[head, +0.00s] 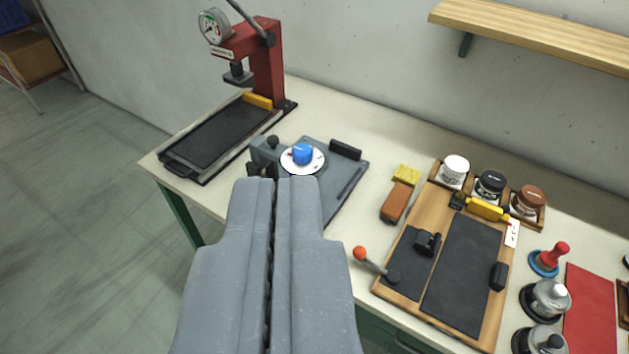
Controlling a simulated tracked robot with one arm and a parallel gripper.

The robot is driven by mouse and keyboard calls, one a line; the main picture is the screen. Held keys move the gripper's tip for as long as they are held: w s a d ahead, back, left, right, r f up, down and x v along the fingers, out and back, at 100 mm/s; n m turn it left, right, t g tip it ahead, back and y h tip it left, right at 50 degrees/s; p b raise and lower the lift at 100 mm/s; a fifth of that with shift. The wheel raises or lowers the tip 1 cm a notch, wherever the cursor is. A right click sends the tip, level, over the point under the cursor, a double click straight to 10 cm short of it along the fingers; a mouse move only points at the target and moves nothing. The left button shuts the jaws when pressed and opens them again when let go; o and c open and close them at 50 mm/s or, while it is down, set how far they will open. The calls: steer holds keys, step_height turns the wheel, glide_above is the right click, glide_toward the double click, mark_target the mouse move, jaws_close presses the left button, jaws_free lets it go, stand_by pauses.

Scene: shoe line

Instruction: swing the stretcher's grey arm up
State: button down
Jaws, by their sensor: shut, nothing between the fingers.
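My gripper (275,182) points away from the camera over the table, its two thick grey fingers shut with only a thin dark seam between them. Its tips show just below a grey device that looks like the stretcher (346,170). This has a flat grey base, a blue knob (303,154) on a white dial, and a grey block (264,151) with a black knob at its left. A black pad stands at its back right. My fingers hide the device's front part. I cannot clearly make out the grey arm or its angle, or whether my tips touch the device.
A red press (268,62) with a gauge and black tray (218,140) stands back left. At right is a wooden board (398,289) with black pads and an orange-knobbed lever (361,254). A brown brush (396,203), jars and stamps lie around it. A wooden shelf (545,35) overhangs the back right.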

steer(key=w+d+f+n+g+h+p, duration=0.1)
steer(key=w+d+f+n+g+h, duration=0.15)
steer(key=w+f+n, duration=0.5)
steer(key=w+d+f+n+g+h, duration=0.15)
steer(key=w+f+n+h, duration=0.25)
steer(key=w+f, duration=0.7)
steer(key=w+a+f+n, duration=0.2)
steer(key=w+f+n, duration=0.2)
steer(key=f, duration=0.4)
steer(key=w+a+f+n+h, duration=0.1)
steer(key=w+a+f+n, duration=0.2)
steer(key=f+n, duration=0.4)
steer(key=w+a+f+n+h, duration=0.1)
steer(key=w+a+f+n, duration=0.1)
steer(key=w+f+n, duration=0.3)
step_height(320, 180, down, 4)
steer(key=shift+a+r+n+p, duration=0.15)
steer(key=shift+n+p, duration=0.3)
steer(key=shift+n, duration=0.3)
steer(key=shift+w, duration=0.2)
